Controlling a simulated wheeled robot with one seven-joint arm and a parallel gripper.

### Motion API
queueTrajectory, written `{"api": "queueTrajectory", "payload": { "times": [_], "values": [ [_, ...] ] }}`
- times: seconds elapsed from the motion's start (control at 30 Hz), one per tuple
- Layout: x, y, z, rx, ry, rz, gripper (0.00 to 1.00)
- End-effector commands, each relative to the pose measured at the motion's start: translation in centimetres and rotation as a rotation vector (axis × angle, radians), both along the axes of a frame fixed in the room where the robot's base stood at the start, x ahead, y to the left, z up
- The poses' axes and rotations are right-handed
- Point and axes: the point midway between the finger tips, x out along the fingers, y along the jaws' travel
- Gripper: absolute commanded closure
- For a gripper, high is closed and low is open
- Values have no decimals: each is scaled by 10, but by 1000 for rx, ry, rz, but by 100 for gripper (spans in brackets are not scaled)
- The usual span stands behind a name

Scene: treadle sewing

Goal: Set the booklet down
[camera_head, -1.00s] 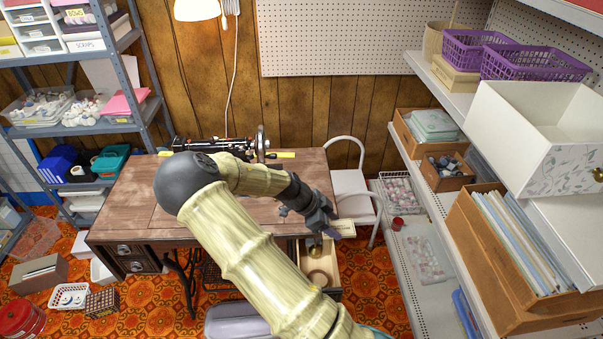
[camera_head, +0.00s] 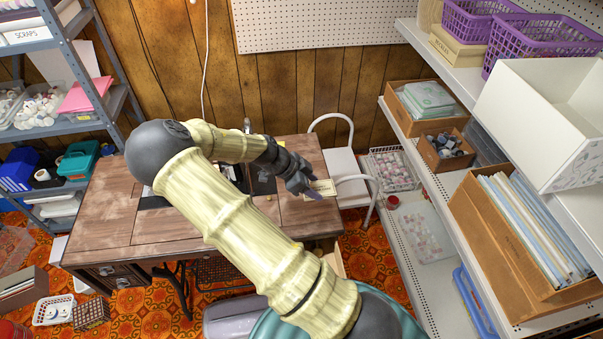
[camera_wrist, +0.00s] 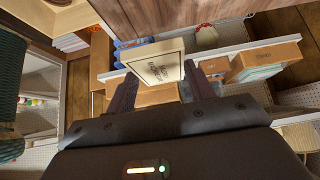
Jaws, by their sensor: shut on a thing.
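My gripper (camera_head: 307,188) is shut on a small cream booklet (camera_head: 323,187). It holds the booklet over the right end of the wooden sewing table (camera_head: 110,205); I cannot tell whether the booklet touches the top. In the wrist view the booklet (camera_wrist: 155,62) stands out between the two dark fingers, with dark print facing the camera. My arm hides part of the tabletop and most of the sewing machine.
A white chair (camera_head: 343,165) stands just right of the table. White shelving (camera_head: 412,255) with boxes and baskets runs along the right. A grey shelf unit (camera_head: 62,70) stands left. The tabletop's left part is clear.

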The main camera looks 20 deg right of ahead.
Motion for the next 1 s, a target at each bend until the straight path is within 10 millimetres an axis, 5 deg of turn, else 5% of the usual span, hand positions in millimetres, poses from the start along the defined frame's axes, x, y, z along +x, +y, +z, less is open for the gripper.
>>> {"api": "queueTrajectory", "payload": {
  "times": [0.27,0.6,1.0],
  "values": [
    [1,3,-8,-1,2,7,69],
    [0,-1,-60,-1,1,-2,69],
    [0,-1,-68,0,2,-1,69]
  ]
}}
